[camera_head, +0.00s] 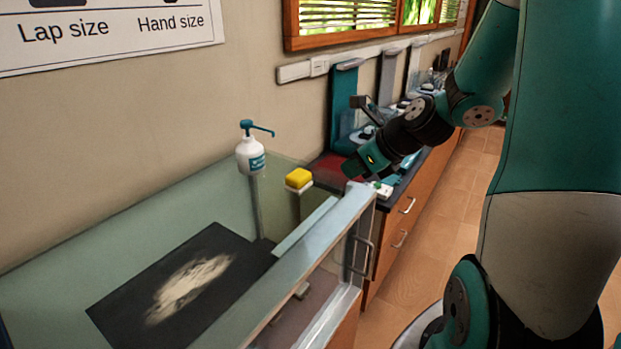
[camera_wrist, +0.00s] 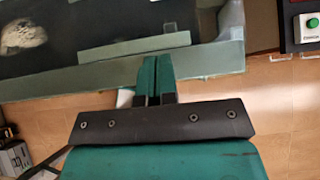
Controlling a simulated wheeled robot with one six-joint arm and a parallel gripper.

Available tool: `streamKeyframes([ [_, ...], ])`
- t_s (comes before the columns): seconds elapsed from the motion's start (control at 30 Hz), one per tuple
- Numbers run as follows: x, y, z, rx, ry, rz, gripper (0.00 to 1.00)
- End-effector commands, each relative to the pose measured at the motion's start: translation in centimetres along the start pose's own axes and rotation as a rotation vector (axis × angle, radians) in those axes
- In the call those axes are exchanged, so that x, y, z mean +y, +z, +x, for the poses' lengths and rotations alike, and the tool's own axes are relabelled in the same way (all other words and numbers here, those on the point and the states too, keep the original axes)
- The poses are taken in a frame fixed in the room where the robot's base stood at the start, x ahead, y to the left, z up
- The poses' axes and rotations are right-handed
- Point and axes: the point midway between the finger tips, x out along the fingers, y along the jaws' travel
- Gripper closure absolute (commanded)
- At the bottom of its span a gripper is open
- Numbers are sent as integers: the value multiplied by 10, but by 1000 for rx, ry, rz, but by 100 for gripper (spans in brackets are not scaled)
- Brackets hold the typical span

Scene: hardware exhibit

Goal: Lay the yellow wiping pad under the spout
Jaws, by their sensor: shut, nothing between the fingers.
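The spout (camera_head: 262,130) is the teal nozzle of a white pump bottle (camera_head: 250,155), which stands on a post left of the pad. The spout points right, towards the pad's side. My gripper (camera_head: 352,168) is to the right of the pad, apart from it, near the case's right corner. In the wrist view its teal fingers (camera_wrist: 156,78) are together and empty, over the case's front edge. The pad cannot be made out in the wrist view.
The case's front wall (camera_head: 315,245) has a metal rail and handle. A dark panel with a pale patch (camera_head: 190,285) lies in the case. A counter (camera_head: 405,180) with several devices stands to the right. A green button box (camera_wrist: 306,27) shows in the wrist view. Tiled floor is clear in front.

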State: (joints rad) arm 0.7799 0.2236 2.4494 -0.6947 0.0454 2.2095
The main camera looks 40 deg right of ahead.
Motion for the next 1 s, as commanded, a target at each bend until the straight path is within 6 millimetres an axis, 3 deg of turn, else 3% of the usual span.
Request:
streamKeyframes([
  [0.43, 3, 0, 91, 5, 8, -7, 100],
  [0.7, 2, 26, 113, 3, 5, -10, 100],
  [1.0, 2, 28, 118, 2, 3, -7, 100],
])
